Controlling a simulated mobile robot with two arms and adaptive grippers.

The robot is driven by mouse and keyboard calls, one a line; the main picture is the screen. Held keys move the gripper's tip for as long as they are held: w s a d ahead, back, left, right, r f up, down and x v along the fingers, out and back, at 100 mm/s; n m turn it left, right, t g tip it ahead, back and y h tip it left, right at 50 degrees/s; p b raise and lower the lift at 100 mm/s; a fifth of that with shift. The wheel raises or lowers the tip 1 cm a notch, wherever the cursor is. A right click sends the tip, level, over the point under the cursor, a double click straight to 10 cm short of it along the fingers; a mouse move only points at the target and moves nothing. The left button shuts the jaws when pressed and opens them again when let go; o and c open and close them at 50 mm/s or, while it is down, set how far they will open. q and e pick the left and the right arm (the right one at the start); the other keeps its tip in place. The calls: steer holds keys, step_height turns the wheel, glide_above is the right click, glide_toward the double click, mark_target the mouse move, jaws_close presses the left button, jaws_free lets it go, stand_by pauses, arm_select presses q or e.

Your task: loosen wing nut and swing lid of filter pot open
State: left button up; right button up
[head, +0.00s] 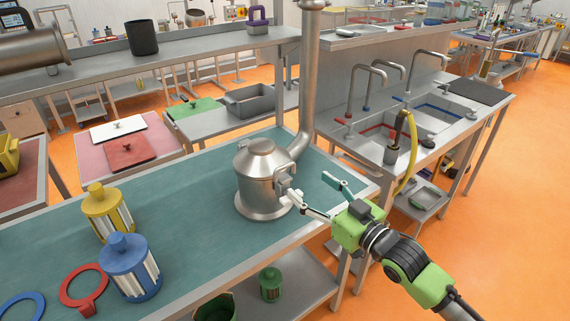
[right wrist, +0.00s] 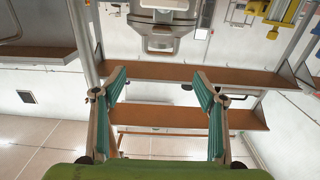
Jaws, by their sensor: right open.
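The metal filter pot (head: 262,190) stands upright on the teal bench top, its domed lid (head: 261,150) lying shut on top. A small grey clamp (head: 286,185) sits on the pot's right side; the wing nut cannot be made out clearly there. My right gripper (head: 318,192) is open, its fingers spread just right of the clamp; one fingertip overlaps the pot's edge, and contact cannot be told. In the right wrist view, the open gripper (right wrist: 158,88) has nothing between its fingers, and a grey metal part (right wrist: 160,42) shows beyond at the top. My left gripper is not seen.
A vertical metal pipe (head: 308,80) bends down close behind the pot. The bench (head: 190,195) between is clear.

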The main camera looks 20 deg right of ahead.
mark_target(286, 167)
steer(key=p+x, duration=0.2)
steer(key=x, duration=0.9)
steer(key=shift+w+f+p, duration=0.1)
steer(key=shift+w+p, duration=0.05)
steer(key=shift+p, duration=0.15)
steer(key=c, duration=1.6)
